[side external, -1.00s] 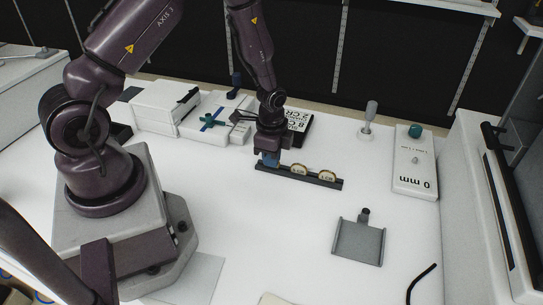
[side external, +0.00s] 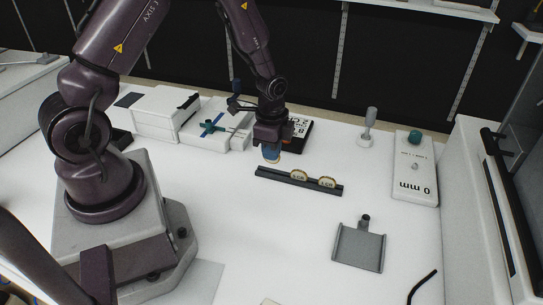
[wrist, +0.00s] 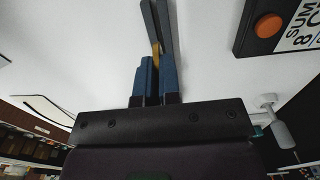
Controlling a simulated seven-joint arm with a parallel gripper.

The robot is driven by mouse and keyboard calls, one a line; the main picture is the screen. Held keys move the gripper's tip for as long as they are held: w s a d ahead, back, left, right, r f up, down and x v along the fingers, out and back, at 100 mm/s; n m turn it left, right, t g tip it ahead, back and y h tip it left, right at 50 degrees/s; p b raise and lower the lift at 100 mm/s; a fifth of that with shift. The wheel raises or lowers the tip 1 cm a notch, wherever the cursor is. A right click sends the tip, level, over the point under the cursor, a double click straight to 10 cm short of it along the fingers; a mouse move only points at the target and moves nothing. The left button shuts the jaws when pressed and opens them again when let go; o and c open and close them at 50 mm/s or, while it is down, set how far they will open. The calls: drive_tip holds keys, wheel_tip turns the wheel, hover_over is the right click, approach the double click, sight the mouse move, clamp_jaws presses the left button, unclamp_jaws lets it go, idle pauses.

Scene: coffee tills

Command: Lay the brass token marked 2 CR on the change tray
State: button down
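My gripper (side external: 271,154) is closed on a brass token (side external: 276,159), its blue fingertips on either side. The token is just above the left end of a dark slotted rack (side external: 262,174); its marking is hidden. In the wrist view the token (wrist: 155,48) shows edge-on between the fingers (wrist: 157,80), with the rack (wrist: 164,15) beyond. Two more brass tokens, one in the middle (side external: 299,175) and one near the right end (side external: 327,182), stand upright in the rack; their markings are too small to read surely. A grey tray with a knob (side external: 360,248), apparently the change tray, lies empty at front right.
A black-framed sign (side external: 303,133) with an orange button (wrist: 268,25) stands behind the gripper. A white box marked 0 mm (side external: 415,170) and a grey-handled stand (side external: 368,125) are at back right. White counter between rack and grey tray is clear.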

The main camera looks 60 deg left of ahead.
drive_tip(key=shift+r, duration=0.55)
drive_tip(key=shift+d, duration=0.1)
